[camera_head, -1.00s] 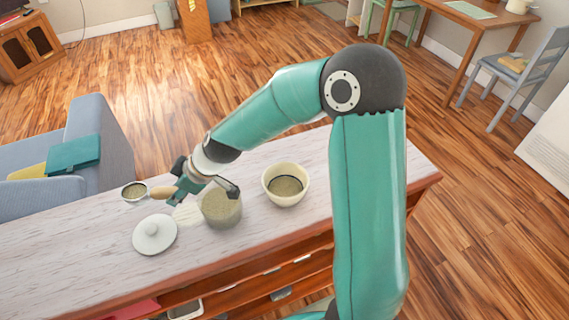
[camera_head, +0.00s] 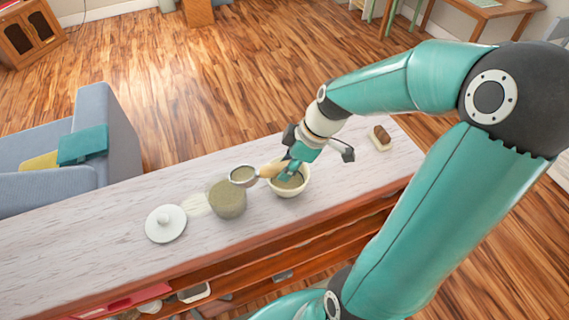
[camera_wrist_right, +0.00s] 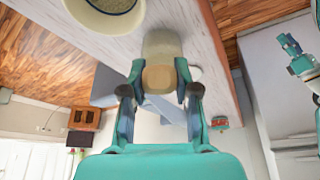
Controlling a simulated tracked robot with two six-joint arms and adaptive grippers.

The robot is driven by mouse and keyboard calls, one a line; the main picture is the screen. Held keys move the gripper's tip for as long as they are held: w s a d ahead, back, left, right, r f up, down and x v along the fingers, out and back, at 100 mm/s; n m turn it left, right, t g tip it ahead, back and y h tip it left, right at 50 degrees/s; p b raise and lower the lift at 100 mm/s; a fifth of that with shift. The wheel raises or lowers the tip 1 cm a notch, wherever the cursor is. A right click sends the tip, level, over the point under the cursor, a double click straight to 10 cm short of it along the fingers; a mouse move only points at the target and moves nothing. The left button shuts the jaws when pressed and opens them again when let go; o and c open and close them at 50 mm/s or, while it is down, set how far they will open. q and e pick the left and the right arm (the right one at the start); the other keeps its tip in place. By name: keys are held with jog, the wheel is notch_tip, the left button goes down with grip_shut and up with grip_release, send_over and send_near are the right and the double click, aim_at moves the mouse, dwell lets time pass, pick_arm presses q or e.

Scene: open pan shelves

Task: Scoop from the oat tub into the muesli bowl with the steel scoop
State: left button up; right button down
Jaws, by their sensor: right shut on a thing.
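The steel scoop (camera_head: 243,175) has a wooden handle, and its round head holds oat-coloured stuff. My right gripper (camera_head: 280,169) is shut on the handle; the handle's end also shows between the fingers in the right wrist view (camera_wrist_right: 160,78). The scoop head is in the air between the oat tub and the bowl. In the right wrist view, a teal part at the right edge looks like my left gripper (camera_wrist_right: 290,44).
A white lid with a knob (camera_head: 166,223) lies left of the tub, near a pale patch (camera_head: 195,204) on the counter. A brown item on a pale dish (camera_head: 380,138) is at the right. The counter's left part (camera_head: 60,250) is clear. Open shelves are below.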

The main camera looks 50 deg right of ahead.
jog(key=shift+f, duration=0.65)
jog(key=shift+w+a+g+p, duration=0.25)
jog(key=shift+g+p, duration=0.15)
jog(key=shift+p, duration=0.8)
jog(key=shift+w+a+r+g+h+p, duration=0.15)
jog(key=shift+w+r+g+h+p, duration=0.2)
jog(key=shift+p, duration=0.5)
jog(key=shift+w+a+r+g+h+p, duration=0.15)
jog(key=shift+w+r+g+h+p, duration=0.15)
jog(key=shift+r+p, duration=0.45)
jog(key=shift+f+g, duration=0.25)
